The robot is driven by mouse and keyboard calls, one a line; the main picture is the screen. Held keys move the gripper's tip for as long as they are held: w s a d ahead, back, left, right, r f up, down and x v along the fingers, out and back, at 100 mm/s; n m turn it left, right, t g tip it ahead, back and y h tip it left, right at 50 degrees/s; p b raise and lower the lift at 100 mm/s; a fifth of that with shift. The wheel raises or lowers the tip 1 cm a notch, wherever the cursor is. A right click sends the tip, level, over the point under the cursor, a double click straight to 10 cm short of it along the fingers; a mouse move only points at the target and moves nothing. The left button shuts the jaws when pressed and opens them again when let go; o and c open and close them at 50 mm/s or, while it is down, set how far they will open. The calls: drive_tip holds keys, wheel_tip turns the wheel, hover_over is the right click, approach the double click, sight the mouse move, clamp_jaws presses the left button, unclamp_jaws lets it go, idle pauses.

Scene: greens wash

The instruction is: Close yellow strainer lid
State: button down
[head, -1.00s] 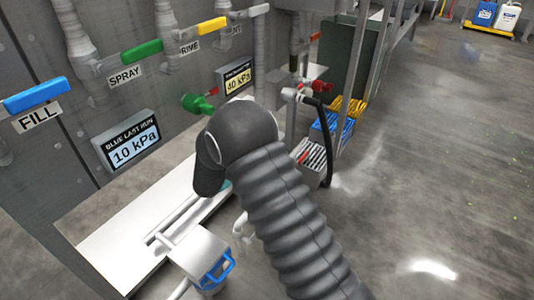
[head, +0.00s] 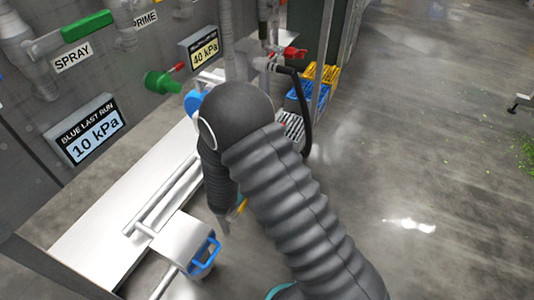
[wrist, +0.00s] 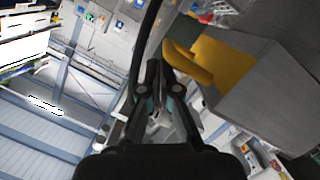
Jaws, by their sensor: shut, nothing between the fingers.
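In the wrist view a yellow part with a curved handle-like loop (wrist: 190,63) is set against a large grey box-like body (wrist: 262,80), to the upper right of my gripper (wrist: 157,95). This looks like the yellow strainer, but I cannot tell which part is its lid or how far it stands open. My gripper is shut and empty; whether it touches the yellow part is unclear. In the head view a small yellow piece (head: 238,208) shows beside the gripper end of my arm, which hides most of that area.
A blue-handled strainer (head: 204,258) with a flat grey top (head: 180,238) stands at the lower left. A pale bench (head: 110,215) with pipes runs along the panel. A black hose (head: 305,115) and blue (head: 302,105) and yellow (head: 322,75) crates lie beyond. Floor at right is open.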

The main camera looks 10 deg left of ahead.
drive_tip(key=shift+d+f, duration=0.2)
drive_tip(key=shift+f, duration=0.3)
drive_tip(key=shift+s+d+f, duration=0.1)
drive_tip(key=shift+d+f, duration=0.05)
drive_tip(key=shift+r, duration=0.4)
drive_tip(key=s+a+r, duration=0.5)
drive_tip(key=s+r, duration=0.1)
drive_tip(key=s, duration=0.2)
drive_tip(key=shift+s, duration=0.3)
